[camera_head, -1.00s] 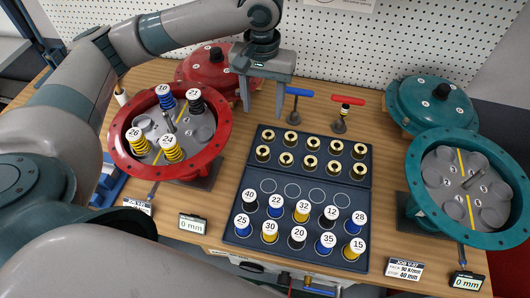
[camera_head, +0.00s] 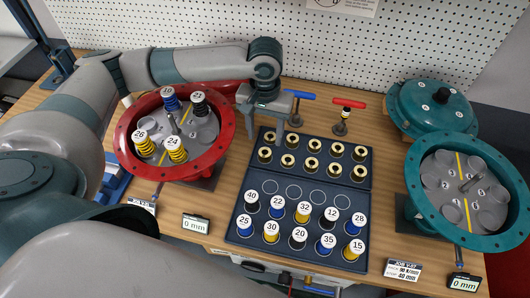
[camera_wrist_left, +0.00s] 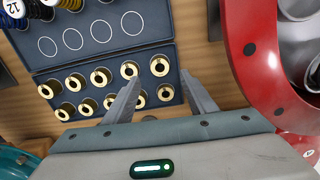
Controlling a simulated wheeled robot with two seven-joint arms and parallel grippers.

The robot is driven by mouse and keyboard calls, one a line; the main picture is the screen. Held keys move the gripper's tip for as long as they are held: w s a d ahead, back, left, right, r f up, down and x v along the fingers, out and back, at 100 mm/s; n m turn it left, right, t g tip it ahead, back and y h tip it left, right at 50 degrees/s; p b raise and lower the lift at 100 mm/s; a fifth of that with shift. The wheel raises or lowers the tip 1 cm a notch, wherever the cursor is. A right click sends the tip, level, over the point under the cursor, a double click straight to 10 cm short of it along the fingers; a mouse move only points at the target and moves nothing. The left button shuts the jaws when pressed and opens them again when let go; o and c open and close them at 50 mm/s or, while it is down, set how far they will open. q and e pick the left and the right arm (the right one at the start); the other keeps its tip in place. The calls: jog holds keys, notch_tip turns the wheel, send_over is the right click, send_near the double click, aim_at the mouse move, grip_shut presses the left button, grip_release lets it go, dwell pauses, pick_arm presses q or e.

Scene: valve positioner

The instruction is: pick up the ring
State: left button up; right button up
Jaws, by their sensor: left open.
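Several brass rings sit in two rows in the upper part of the dark tray; one brass ring (camera_head: 269,138) is at the left end of the back row. My left gripper (camera_head: 264,134) is open and empty, pointing down by this left end. In the left wrist view my left gripper (camera_wrist_left: 157,88) has its fingers spread, with a brass ring (camera_wrist_left: 160,66) seen between them and another ring partly hidden by a finger. I cannot tell its exact height above the tray. My right gripper is not in view.
The dark tray (camera_head: 233,226) also holds several numbered springs in front. A red housing (camera_head: 124,150) with springs stands left, close to my left gripper. A teal housing (camera_head: 412,190) stands right. Blue-handled (camera_head: 288,95) and red-handled (camera_head: 349,103) tools stand behind the tray.

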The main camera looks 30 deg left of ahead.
aim_at(265, 149)
pick_arm(q)
jog(key=shift+f, duration=0.8)
jog(key=shift+f, duration=0.1)
jog(key=shift+f+p, duration=0.55)
jog(key=shift+f, duration=2.25)
jog(key=c, duration=1.2)
